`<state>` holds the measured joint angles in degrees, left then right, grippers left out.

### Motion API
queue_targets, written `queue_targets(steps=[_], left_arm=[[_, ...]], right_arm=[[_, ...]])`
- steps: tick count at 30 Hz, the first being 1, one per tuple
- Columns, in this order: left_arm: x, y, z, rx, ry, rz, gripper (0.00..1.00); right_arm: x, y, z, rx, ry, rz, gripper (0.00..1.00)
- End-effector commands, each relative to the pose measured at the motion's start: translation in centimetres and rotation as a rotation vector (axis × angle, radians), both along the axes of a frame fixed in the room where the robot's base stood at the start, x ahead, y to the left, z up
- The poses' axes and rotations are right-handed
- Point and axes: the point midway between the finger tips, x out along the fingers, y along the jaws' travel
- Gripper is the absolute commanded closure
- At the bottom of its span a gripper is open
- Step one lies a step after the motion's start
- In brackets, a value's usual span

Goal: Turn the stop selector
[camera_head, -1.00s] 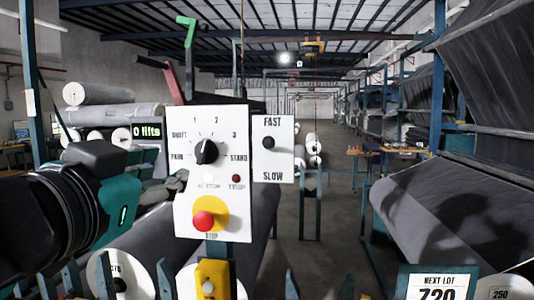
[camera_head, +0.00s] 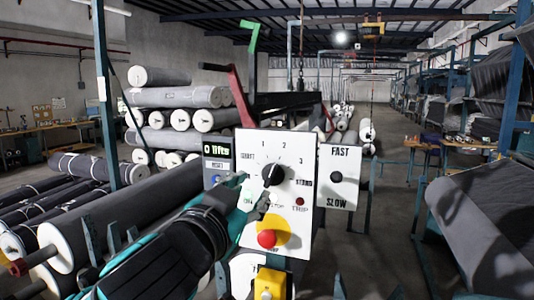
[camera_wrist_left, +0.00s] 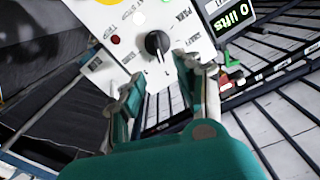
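The stop selector is a black rotary knob (camera_head: 272,174) on a white control panel (camera_head: 296,222), with labels including 1, 2, 3, SHIFT and STAND around it. My left gripper (camera_head: 254,190) is just in front of the panel, to the lower left of the knob in the head view. In the left wrist view the knob (camera_wrist_left: 157,43) lies ahead of the gap between the spread, empty fingers (camera_wrist_left: 165,75). The fingers look apart from the knob. A pale pointer mark shows on it; its exact setting is unclear. My right gripper is out of view.
A red stop button (camera_head: 267,239) on a yellow disc sits below the knob. A FAST/SLOW plate (camera_head: 338,180) with a small black lever adjoins the right. A lift display (camera_head: 218,150) stands left, reading "0 lifts" in the wrist view. Grey rolls (camera_head: 178,97) are behind.

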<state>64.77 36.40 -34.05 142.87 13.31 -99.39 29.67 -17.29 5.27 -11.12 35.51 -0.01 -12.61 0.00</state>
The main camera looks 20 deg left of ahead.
Motion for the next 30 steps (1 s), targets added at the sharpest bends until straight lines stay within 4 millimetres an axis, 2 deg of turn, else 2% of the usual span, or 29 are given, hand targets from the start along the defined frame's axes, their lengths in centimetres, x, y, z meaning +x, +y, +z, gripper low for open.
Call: queue_targets(steps=[1,2,4,9,15,20,27,28,30], left_arm=[[0.3,0.0,0.7,0.004,0.006,0.000,0.65],[0.5,0.0,0.6,0.006,0.008,-0.002,0.65],[2.3,0.0,0.1,0.003,0.005,0.001,0.65],[5.7,-0.2,0.1,0.003,0.004,-0.001,0.65],[8.3,-0.3,0.0,0.002,0.002,-0.002,0.65],[9.0,-0.3,-0.1,0.002,0.000,-0.003,0.65],[9.1,-0.4,-0.1,0.002,0.000,-0.003,0.65],[9.1,-0.4,-0.1,0.002,0.000,-0.003,0.67],[9.1,-0.4,-0.1,0.002,0.000,-0.003,0.76]], right_arm=[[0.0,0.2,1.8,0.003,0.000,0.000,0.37],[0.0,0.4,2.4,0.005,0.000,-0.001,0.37],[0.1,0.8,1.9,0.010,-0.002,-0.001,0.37],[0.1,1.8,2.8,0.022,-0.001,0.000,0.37],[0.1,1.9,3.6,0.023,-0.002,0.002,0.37],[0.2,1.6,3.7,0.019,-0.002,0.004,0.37],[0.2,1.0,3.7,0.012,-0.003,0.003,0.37],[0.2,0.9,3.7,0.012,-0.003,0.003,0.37],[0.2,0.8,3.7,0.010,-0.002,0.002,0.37]])
